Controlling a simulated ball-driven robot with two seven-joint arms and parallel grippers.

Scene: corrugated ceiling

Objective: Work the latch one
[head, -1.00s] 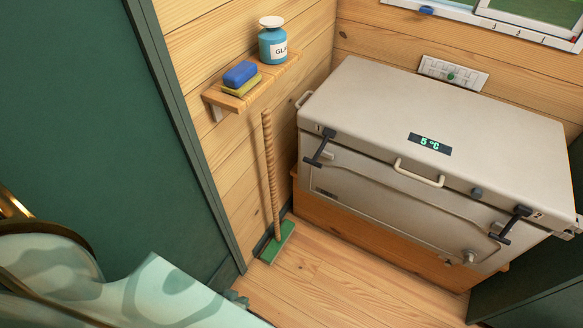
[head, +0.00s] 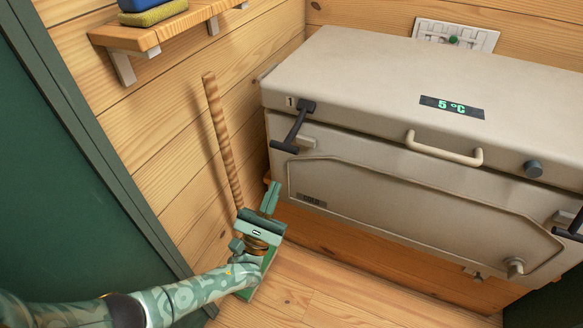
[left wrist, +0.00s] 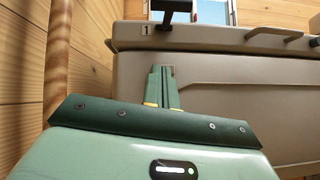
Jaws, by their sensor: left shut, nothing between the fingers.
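Latch one (head: 295,126) is a black T-shaped lever at the left front of the beige cooler box (head: 370,75), beside the printed "1". It hangs from the lid edge down and outward over the front. It also shows at the top of the left wrist view (left wrist: 174,7), partly cut off by the frame. My left gripper (head: 270,196) is green, with its fingers shut and empty. It is below the latch and to its left, apart from it. In the left wrist view the fingers (left wrist: 162,76) point at the box front just under the lid. My right gripper is not in view.
A second black latch (head: 572,226) is at the right edge. The lid has a pale handle (head: 444,149) and a display (head: 452,107) reading 5 °C. A broom (head: 222,140) leans on the wooden wall close behind my left gripper. A shelf (head: 165,30) is above left.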

